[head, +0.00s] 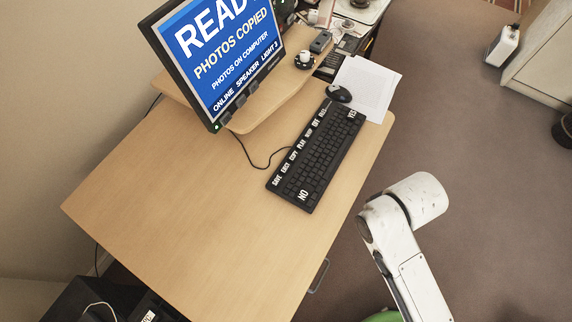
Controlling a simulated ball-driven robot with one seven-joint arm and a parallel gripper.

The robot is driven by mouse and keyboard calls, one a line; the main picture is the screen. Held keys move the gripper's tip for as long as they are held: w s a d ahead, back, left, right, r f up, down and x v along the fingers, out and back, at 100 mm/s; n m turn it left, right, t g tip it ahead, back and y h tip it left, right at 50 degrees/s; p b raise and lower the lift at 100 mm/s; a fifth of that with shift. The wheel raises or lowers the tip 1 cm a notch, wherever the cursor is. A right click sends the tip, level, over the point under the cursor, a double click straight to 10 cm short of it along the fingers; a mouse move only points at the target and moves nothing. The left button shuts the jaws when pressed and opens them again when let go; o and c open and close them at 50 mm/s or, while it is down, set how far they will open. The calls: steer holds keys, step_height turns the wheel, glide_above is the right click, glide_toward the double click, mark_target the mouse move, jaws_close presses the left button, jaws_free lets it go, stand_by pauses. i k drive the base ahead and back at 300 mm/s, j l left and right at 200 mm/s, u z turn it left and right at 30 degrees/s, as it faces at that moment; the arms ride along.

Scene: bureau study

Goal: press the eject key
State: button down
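A black keyboard (318,158) lies on the wooden desk (190,190). White labels run along its left edge; the small one that seems to read EJECT (285,168) is second from the near end, just beyond SAVE (277,181). A large NO shows at the near end and YES at the far end. The monitor (222,55) reads READY, PHOTOS COPIED, PHOTOS ON COMPUTER. My white arm shows at the lower right, beside the desk and apart from the keyboard. My gripper is not in view.
A black mouse (339,93) sits by white paper (368,85) beyond the keyboard. The monitor stands on a raised shelf (272,106). A cable (256,163) curves left of the keyboard. The near desk top is clear. A white cabinet (545,60) stands at right.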

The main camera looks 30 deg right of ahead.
mark_target(285, 167)
steer(key=l+u, duration=0.25)
steer(key=u, duration=0.25)
steer(key=l+u, duration=0.3)
steer(key=u, duration=0.15)
steer(key=l+u, duration=0.3)
steer(key=u, duration=0.2)
